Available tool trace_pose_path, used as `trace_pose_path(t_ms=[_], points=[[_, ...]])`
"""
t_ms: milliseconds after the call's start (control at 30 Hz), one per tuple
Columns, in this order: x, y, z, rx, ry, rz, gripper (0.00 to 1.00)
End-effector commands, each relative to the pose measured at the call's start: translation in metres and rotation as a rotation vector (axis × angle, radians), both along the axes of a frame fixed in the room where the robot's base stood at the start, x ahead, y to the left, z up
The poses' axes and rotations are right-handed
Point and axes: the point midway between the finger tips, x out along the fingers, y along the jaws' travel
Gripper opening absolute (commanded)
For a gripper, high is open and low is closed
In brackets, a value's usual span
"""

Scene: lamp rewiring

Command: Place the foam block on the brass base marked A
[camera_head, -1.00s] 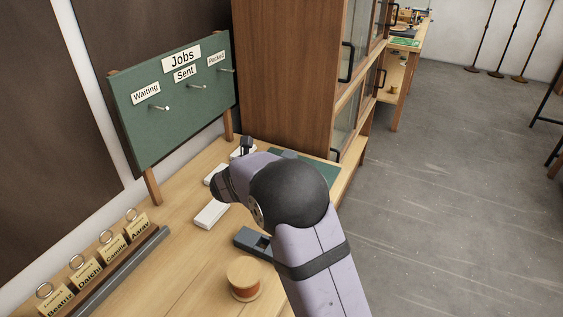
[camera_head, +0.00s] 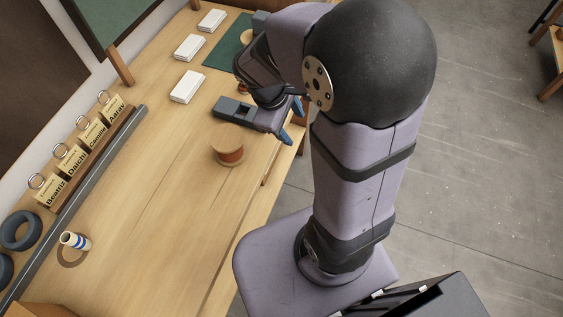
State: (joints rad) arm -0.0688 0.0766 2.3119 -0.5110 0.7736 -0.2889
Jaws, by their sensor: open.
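My gripper (camera_head: 291,122) is open, with blue fingertips spread near the front edge of the bench, and nothing shows between them. A dark grey block (camera_head: 230,108) with a recess lies on the bench just left of the fingers, partly behind the gripper. I cannot tell whether it is the foam block. A small copper-brown round thing (camera_head: 241,89) shows beside my wrist, mostly hidden. No brass base with a readable letter A is in view; my arm covers part of the bench.
A spool of copper-coloured wire (camera_head: 228,150) stands left of the gripper. White boxes (camera_head: 187,87) line the bench's back. A green mat (camera_head: 222,55) lies beyond. Name tags (camera_head: 92,133), a grey bar (camera_head: 75,212) and a blue-striped roll (camera_head: 75,241) are left. The bench middle is clear.

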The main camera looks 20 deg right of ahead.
Motion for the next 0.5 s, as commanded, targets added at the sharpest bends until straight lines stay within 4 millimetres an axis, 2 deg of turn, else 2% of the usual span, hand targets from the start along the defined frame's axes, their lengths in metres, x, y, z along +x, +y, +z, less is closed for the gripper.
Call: trace_pose_path(t_ms=[33, 100, 200, 333, 500], points=[[-0.020, 0.009, -0.003, 0.067, -0.016, -0.124, 0.53], [-0.042, 0.024, -0.009, 0.153, -0.033, -0.288, 0.53], [-0.065, 0.041, -0.014, 0.246, -0.048, -0.481, 0.53], [-0.081, 0.057, -0.017, 0.321, -0.058, -0.644, 0.53], [-0.087, 0.064, -0.018, 0.355, -0.061, -0.721, 0.53]])
